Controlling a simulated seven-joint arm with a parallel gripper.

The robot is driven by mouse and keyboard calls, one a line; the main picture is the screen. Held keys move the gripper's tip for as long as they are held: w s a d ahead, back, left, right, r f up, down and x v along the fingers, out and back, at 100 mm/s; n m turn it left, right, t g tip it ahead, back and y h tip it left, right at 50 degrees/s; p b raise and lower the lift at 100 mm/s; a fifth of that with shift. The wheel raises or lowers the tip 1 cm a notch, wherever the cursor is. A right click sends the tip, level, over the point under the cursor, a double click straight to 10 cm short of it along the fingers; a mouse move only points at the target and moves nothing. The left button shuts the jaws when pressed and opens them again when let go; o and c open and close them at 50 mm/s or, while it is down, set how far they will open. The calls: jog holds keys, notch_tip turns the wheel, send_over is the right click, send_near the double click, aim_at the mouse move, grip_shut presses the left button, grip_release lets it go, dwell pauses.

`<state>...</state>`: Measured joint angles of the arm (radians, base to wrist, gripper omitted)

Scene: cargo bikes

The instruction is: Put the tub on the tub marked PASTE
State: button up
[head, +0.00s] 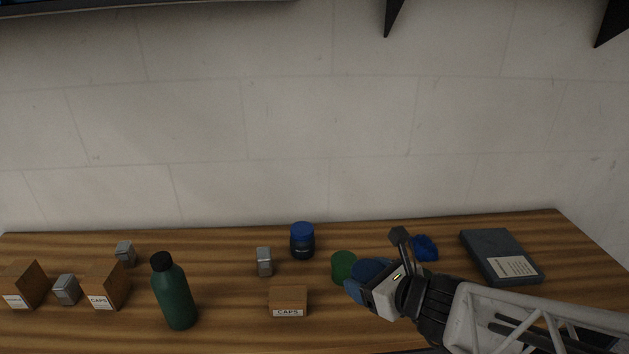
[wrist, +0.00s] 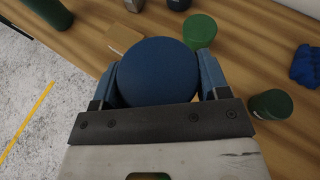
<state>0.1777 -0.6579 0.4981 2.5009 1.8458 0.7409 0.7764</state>
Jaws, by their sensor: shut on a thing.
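My gripper (head: 372,283) is shut on a round blue tub (wrist: 157,70), one finger on each side of it in the wrist view. The blue tub (head: 368,268) is partly hidden by my gripper in the head view. A green tub (head: 343,265) stands on the table just left of it, and just beyond it in the wrist view (wrist: 200,30). A dark tub with a green lid (wrist: 270,105) stands to the right in the wrist view. A dark jar with a blue lid (head: 302,242) stands farther back. I cannot read PASTE on any tub.
A box marked CAPS (head: 288,301) lies left of my gripper. A green bottle (head: 174,293), a small grey block (head: 264,262) and more boxes stand farther left. A crumpled blue thing (head: 425,247) and a dark labelled case (head: 500,257) lie right. The wall closes the back.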

jog(key=w, duration=0.5)
jog(key=w+a+f, duration=0.1)
jog(key=w, duration=0.9)
jog(key=shift+a+f, duration=0.15)
jog(key=shift+a, duration=0.15)
jog(key=shift+f, duration=1.75)
jog(key=shift+f, duration=0.1)
jog(key=o, duration=1)
jog(key=shift+v, duration=1.05)
jog(key=v, duration=1)
